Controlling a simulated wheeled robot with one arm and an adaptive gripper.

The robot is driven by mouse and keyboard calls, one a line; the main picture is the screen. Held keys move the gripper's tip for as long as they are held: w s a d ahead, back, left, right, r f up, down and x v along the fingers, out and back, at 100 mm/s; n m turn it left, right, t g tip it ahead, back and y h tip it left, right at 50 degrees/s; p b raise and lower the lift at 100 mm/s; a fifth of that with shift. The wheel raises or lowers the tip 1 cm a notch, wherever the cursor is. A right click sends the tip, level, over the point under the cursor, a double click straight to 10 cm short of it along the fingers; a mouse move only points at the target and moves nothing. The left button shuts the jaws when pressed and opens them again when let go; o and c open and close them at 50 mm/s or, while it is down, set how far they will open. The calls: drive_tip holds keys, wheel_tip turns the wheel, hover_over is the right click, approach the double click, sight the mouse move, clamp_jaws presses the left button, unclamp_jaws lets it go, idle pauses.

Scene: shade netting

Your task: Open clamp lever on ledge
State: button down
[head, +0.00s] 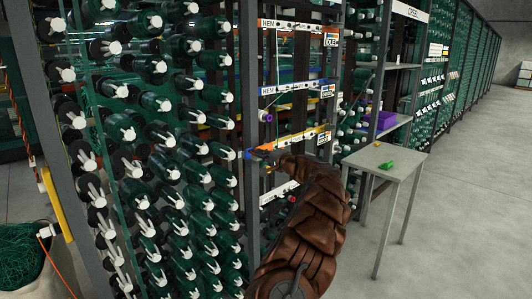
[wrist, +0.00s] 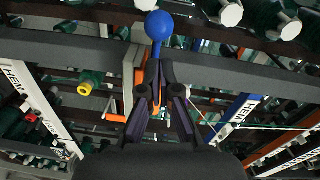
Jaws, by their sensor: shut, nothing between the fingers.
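The clamp lever has a blue ball knob (wrist: 160,25) on a short blue stem, at the top middle of the wrist view. In the head view the blue end (head: 247,154) shows beside the rack post, left of an orange part (head: 265,148). Orange also shows behind my fingers in the wrist view (wrist: 138,72). My gripper (wrist: 156,72) is shut and empty, its fingertips just below the stem in the picture; I cannot tell whether they touch it. In the head view my gripper (head: 272,160) is small and dark, at the end of my brown-sleeved arm. The clamp's body is mostly hidden.
A dark beam (wrist: 70,45) crosses behind the knob. White rails marked HEM (head: 290,88) and racks of green spools (head: 150,130) surround my arm. A grey table (head: 385,162) with a green object (head: 386,165) stands right. The floor at right is clear.

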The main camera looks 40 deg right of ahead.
drive_tip(key=shift+w+a+f, duration=0.1)
drive_tip(key=shift+w+a, duration=0.1)
drive_tip(key=shift+a, duration=0.5)
